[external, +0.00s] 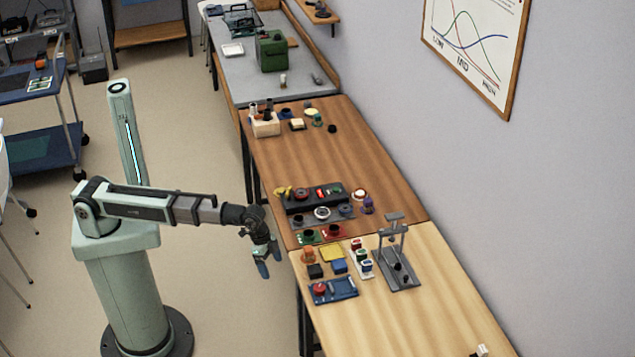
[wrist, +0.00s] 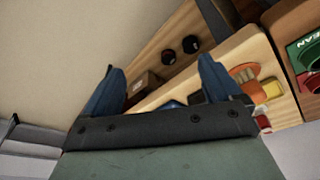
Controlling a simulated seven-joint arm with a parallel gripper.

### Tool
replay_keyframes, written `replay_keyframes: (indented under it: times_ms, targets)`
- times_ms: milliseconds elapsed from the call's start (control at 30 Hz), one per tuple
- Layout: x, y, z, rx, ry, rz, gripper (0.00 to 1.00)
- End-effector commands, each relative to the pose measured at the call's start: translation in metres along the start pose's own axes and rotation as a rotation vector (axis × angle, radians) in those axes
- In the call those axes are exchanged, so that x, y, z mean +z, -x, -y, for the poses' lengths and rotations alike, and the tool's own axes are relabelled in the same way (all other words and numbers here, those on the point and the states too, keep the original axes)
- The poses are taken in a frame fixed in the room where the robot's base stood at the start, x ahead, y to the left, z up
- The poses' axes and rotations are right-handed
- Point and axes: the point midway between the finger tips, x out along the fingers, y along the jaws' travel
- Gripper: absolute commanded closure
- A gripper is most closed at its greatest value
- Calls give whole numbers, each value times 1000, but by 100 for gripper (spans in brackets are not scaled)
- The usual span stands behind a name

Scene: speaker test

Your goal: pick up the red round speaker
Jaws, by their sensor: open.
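A small red round piece (external: 320,288) sits on a dark blue tray (external: 345,290) at the front of the light wooden table. It may be the red round speaker, but it is too small to be sure. A red block with a dark round top (external: 334,231) stands farther back, next to a similar green one. My gripper (external: 268,261) hangs off the table's left edge, pointing down, to the left of and behind the red round piece. In the wrist view, its blue fingers (wrist: 162,82) are apart with nothing held between them.
The light wooden table (external: 440,300) holds several small coloured blocks and a grey stand (external: 397,262). A black rack (external: 314,197) with round pieces stands on the darker table behind. The light table's right side is mostly clear. Open floor lies left of the tables.

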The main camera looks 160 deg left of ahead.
Motion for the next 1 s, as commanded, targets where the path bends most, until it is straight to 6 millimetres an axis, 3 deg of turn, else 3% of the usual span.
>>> replay_keyframes:
  times_ms: [33, 367, 700, 833, 1000]
  targets:
    - [-4, 9, 24, -9, 28, -10, 8]
    - [-1, 65, 162, -61, 179, -62, 8]
    - [33, 132, 296, -126, 327, -110, 8]
    - [48, 153, 332, -146, 367, -123, 8]
    - [60, 169, 356, -160, 395, -132, 8]
